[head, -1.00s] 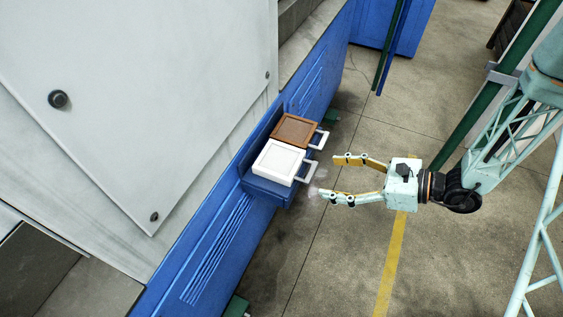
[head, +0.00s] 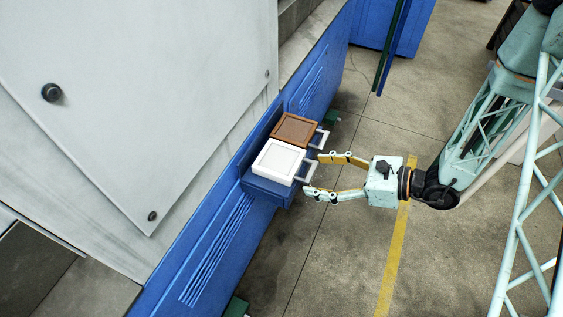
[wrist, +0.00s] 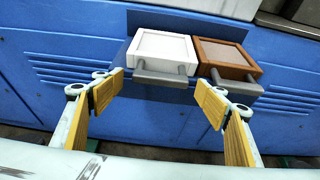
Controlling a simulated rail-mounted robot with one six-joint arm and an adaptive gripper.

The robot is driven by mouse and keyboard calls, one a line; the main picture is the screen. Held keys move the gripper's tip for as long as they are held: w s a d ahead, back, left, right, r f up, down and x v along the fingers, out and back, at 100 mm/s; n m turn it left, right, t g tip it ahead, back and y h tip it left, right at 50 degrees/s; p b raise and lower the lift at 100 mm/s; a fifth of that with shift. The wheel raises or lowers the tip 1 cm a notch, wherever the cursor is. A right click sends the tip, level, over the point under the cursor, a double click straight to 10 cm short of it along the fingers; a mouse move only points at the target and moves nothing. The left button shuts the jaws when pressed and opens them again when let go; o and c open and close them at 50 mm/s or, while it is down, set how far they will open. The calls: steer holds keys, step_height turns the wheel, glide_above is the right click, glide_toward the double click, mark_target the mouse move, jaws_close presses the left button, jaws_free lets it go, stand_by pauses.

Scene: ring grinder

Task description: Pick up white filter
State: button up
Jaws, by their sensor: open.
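The white filter (head: 278,160) is a square white box with a grey handle on its front. It sits on a blue ledge (head: 268,188) on the machine's side. My gripper (head: 312,175) is open, with its two fingertips around or just in front of the handle's position; I cannot tell whether they touch it. In the wrist view the white filter (wrist: 161,50) is at upper centre, its grey handle (wrist: 160,79) lying between the two yellow-padded fingers (wrist: 160,96) in the picture. Nothing is held.
A brown filter (head: 296,129) with its own grey handle stands right beside the white one, close to one finger. The blue machine body (head: 215,240) is behind both. The concrete floor (head: 330,270) around my gripper is clear.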

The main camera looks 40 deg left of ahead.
stand_by(0.5)
steer(key=c, duration=1.4)
steer(key=shift+r, duration=0.15)
